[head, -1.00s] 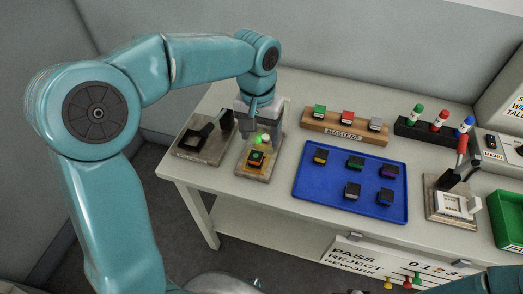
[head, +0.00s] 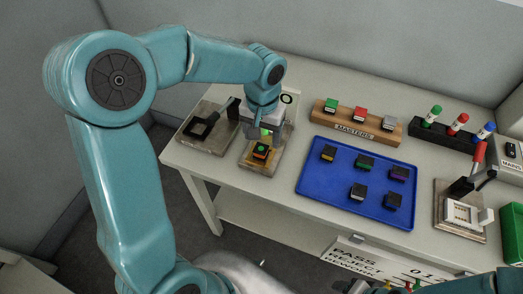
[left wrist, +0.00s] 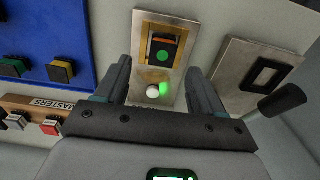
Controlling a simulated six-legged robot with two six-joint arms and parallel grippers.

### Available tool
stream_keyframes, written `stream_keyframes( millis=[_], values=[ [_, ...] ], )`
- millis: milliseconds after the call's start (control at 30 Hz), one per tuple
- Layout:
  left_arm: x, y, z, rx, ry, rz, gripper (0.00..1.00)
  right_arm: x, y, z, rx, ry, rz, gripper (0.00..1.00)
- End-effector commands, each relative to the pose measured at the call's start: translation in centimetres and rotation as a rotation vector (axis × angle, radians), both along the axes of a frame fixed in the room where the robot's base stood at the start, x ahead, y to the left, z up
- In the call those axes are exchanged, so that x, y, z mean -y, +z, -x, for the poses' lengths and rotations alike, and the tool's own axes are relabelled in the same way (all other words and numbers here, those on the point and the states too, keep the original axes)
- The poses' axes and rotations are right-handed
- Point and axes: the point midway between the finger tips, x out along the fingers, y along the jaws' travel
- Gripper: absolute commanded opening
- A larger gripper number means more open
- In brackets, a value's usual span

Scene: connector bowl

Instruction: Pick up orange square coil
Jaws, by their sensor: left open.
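The orange square coil (head: 261,152) is a small black-topped block with orange sides and a green dot. It sits in a metal-topped fixture on the bench, and it also shows near the top of the left wrist view (left wrist: 164,52). My left gripper (head: 264,136) is above the fixture, close to the coil, pointing down. In the left wrist view its fingers (left wrist: 160,80) are open and empty, one on each side of the coil's line, with the coil beyond the tips.
A blue tray (head: 330,192) with several dark square coils lies to the right. A second fixture with a black lever (head: 208,125) stands to the left. The wooden masters rack (head: 385,132) is behind the tray.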

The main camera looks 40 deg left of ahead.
Motion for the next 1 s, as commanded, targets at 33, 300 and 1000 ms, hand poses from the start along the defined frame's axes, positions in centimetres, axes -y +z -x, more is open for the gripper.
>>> stream_keyframes(
  millis=[33,300,1000],
  values=[
    [0.0,-0.3,0.0,-0.002,0.0,0.0,0.68,0.0,0.1,0.0,0.0,0.0,0.0,0.56],
    [-0.4,-4.4,-0.2,-0.004,-0.001,0.0,0.68,0.0,0.7,0.0,0.0,0.0,0.0,0.56],
    [-0.4,-5.3,-0.4,0.0,0.0,0.0,0.02,0.0,0.7,0.0,0.0,0.0,0.0,0.56]
  ],
)
